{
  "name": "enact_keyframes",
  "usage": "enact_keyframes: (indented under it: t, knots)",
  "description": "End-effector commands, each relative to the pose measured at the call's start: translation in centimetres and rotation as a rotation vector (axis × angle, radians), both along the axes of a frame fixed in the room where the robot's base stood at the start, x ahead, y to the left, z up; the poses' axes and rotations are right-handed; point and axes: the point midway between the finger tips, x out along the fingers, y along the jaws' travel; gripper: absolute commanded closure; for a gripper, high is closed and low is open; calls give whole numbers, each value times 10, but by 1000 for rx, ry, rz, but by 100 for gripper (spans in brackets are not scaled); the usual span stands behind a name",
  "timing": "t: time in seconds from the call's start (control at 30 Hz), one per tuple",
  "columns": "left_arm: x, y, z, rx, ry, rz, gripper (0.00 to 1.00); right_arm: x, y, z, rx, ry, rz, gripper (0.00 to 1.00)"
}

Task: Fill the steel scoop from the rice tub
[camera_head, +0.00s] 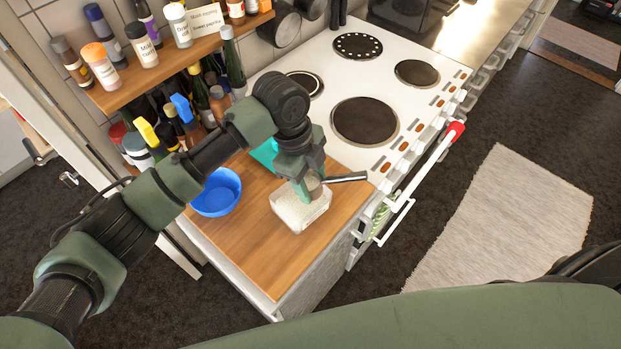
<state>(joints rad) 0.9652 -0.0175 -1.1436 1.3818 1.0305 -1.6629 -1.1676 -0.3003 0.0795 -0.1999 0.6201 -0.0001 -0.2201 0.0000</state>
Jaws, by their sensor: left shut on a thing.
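The rice tub (285,221) is a clear, squarish container with white rice in it. It stands on the wooden counter near its right edge. My left gripper (306,192) comes down over the tub and is shut on the steel scoop (346,177). The scoop's shiny handle sticks out to the right, past the tub. The scoop's bowl is mostly hidden by the gripper, so I cannot tell whether rice is in it or whether it touches the rice. My right gripper is not in view.
A blue bowl (217,194) stands left of the tub, by my left arm. A teal item (265,153) lies behind, partly hidden. The white cooker (352,85) adjoins the wooden counter (245,244), whose front is clear. Bottles and a spice shelf (176,66) crowd the back left.

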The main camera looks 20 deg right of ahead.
Motion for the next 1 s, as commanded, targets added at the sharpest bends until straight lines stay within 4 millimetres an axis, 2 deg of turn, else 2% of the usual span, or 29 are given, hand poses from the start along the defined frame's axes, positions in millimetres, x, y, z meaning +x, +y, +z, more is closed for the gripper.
enact_keyframes:
  t: [0.4, 1.0]
  knots:
    - [-3, -8, 10, 145, -65, -1, 96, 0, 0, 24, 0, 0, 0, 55]
    - [-3, -9, 10, 197, -86, 1, 96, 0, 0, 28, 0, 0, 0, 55]
